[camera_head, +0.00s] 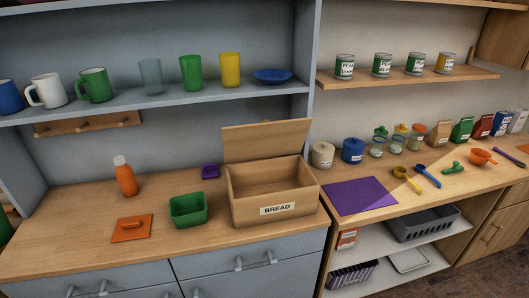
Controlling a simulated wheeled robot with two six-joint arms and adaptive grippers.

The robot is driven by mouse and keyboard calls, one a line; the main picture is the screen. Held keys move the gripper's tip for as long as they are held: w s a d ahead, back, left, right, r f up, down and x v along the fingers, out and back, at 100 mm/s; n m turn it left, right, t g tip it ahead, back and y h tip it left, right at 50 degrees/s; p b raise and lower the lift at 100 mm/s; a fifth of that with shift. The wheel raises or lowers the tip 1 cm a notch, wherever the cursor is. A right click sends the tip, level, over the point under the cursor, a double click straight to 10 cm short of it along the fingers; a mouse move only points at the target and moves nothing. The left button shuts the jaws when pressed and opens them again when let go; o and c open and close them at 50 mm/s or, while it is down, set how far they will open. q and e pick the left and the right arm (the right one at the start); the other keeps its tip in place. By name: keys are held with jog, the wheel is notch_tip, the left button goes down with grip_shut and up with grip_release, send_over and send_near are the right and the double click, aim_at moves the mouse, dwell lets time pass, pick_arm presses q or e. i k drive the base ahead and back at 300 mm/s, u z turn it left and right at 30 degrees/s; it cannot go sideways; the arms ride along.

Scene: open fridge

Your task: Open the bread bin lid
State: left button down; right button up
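The bread bin (277,209) is a light wooden box with a "BREAD" label on its front. It stands on the wooden counter, right of the middle of the left cabinet. Its lid (265,138) is raised and tilted back behind the box, so the inside shows and looks empty. No hand or gripper touches the bin or the lid. Neither my left nor my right gripper shows in the head view.
A shelf (170,107) with cups hangs above.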

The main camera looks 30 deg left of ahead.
aim_at(240, 143)
jog(key=u, duration=0.95)
jog(key=k, duration=0.1)
jog(key=z, duration=1.65)
jog(key=i, duration=0.9)
jog(key=u, duration=0.85)
